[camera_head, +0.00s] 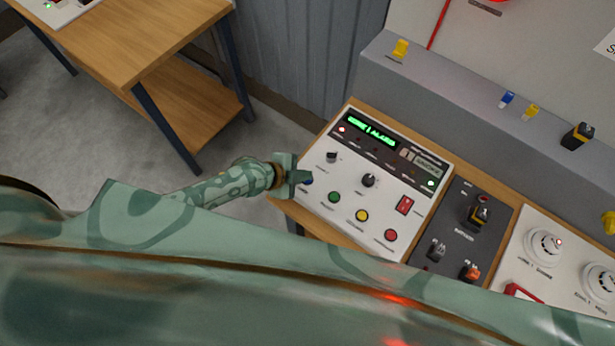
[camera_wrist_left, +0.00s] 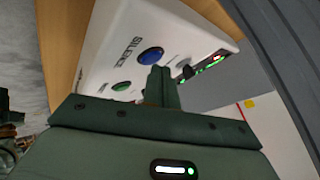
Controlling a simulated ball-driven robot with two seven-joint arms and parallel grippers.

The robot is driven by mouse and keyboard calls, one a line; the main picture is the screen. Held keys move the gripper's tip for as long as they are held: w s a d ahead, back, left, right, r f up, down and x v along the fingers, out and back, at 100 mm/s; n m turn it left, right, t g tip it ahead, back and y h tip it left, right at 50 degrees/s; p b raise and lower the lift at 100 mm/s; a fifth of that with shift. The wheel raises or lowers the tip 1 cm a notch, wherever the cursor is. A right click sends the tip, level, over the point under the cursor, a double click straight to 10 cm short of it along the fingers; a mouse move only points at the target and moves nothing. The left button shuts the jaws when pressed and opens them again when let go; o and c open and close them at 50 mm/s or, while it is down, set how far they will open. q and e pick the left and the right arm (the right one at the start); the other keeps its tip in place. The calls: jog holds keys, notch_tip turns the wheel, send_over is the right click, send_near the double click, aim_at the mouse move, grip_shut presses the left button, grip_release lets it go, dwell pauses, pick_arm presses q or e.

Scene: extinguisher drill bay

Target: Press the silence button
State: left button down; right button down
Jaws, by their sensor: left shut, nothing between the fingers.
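The silence button is a round blue button on the white alarm panel (camera_head: 355,219). In the left wrist view the blue silence button (camera_wrist_left: 150,55) sits beside printed lettering that reads like SILENCE. In the head view the silence button (camera_head: 308,182) is mostly hidden by my left gripper at the panel's left edge. My left gripper (camera_head: 300,176) is shut and empty, with its tips at the button. In the left wrist view the closed fingers (camera_wrist_left: 160,78) overlap the button's lower edge. I cannot tell whether they touch it. My right gripper is not in view.
The panel also has green (camera_head: 334,197), yellow (camera_head: 362,215) and red (camera_head: 391,235) buttons, knobs (camera_head: 369,180), a red switch (camera_head: 404,205) and a lit green display (camera_head: 371,130). A dark switch box (camera_head: 462,215) stands to its right. A wooden table (camera_head: 150,45) is at the upper left.

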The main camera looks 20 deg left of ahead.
pick_arm(q)
jog(key=shift+f+b, duration=0.4)
dwell(0.3)
jog(key=shift+r, duration=0.15)
jog(key=shift+r+p, duration=0.75)
notch_tip(320, 180, up, 5)
jog(key=p, duration=0.4)
dwell(0.3)
dwell(0.5)
